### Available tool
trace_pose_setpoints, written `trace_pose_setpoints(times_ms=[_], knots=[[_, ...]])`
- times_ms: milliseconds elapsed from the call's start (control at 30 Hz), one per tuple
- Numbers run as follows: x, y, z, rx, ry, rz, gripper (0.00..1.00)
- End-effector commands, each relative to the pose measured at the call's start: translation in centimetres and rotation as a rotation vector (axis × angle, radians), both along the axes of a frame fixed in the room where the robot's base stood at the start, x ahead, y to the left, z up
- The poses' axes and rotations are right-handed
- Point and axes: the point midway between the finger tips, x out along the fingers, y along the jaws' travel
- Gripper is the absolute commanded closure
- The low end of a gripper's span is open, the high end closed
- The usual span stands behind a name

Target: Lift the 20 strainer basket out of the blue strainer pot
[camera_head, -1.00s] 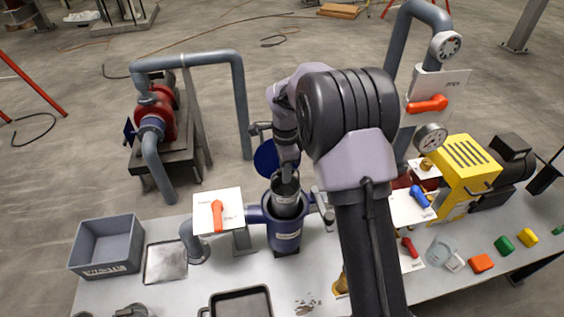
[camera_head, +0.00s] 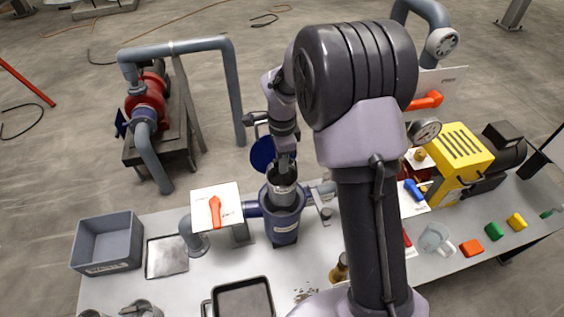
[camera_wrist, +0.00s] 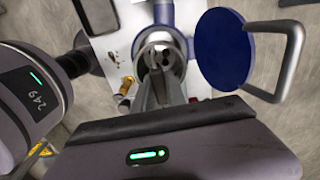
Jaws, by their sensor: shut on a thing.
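My gripper (camera_head: 285,164) is directly above, pointing down and shut on the basket's top. In the wrist view the basket (camera_wrist: 155,42) shows as a round metal opening beyond my gripper's fingers (camera_wrist: 160,85). The exact grip point is too small to make out. The pot's round blue lid (camera_head: 263,154) stands swung open behind it.
A valve with an orange handle (camera_head: 215,211) on a white plate stands left of the pot. A grey bin (camera_head: 107,243), a flat metal tray (camera_head: 167,257) and a dark pan (camera_head: 243,299) are at left and front. A yellow machine (camera_head: 461,160) stands at right.

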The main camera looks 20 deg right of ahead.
Motion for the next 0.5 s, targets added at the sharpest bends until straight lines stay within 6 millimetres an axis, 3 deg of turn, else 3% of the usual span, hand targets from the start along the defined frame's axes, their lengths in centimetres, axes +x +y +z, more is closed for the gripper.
trace_pose_setpoints(times_ms=[100,333,500], knots=[[0.0,0.0,2.1,0.000,-0.001,0.000,1.00],[0.0,0.0,4.3,0.000,-0.001,0.000,1.00],[-1.8,0.0,3.8,0.000,-0.001,0.000,1.00]])
